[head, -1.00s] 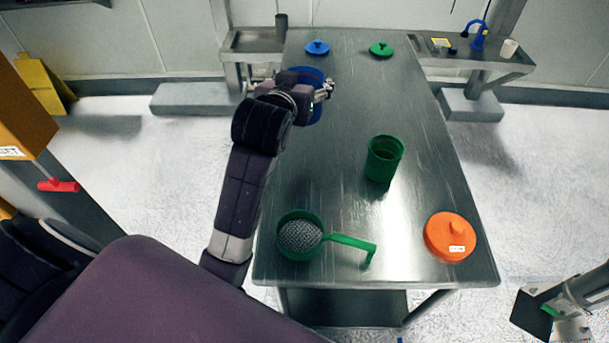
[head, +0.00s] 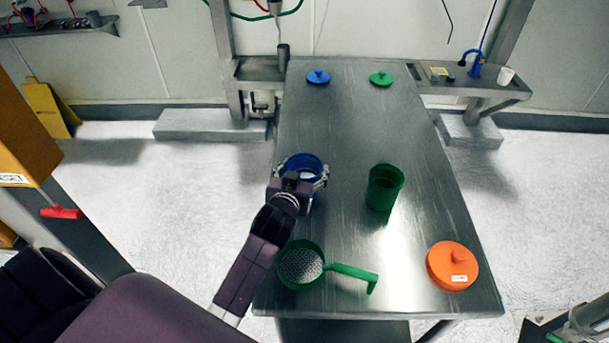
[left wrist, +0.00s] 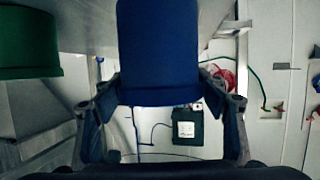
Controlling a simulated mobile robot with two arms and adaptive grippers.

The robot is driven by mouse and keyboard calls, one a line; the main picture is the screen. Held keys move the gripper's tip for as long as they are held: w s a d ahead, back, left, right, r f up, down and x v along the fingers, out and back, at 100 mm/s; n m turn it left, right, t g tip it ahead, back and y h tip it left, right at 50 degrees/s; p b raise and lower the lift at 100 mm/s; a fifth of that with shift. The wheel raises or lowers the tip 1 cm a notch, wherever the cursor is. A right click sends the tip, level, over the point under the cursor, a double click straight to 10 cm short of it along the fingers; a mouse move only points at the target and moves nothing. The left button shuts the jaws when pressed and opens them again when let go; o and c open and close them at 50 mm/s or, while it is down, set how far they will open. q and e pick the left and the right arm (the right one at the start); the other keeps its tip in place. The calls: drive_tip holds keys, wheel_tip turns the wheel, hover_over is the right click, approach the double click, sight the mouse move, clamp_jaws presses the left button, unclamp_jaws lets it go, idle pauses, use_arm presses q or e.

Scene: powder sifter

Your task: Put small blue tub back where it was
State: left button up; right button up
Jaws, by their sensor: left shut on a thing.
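The small blue tub (head: 304,161) is in the head view, over the left side of the steel table, with its open top showing. My left gripper (head: 302,178) is shut on it, with the fingers on either side. In the left wrist view the blue tub (left wrist: 158,50) fills the upper middle between the fingers (left wrist: 165,105). I cannot tell whether its base touches the table. The blue lid (head: 318,77) lies at the table's far end.
A green tub (head: 385,188) stands right of the blue tub. A green sieve (head: 302,265) with a handle lies at the near left, and an orange lid (head: 452,265) at the near right. A green lid (head: 381,79) lies far back. The table (head: 345,130) is clear in the middle.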

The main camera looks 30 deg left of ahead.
sight(308, 170)
use_arm(q)
wheel_tip(308, 170, down, 3)
drive_tip(key=shift+r, duration=0.1)
drive_tip(key=shift+f, duration=0.2)
drive_tip(key=o, duration=1.3)
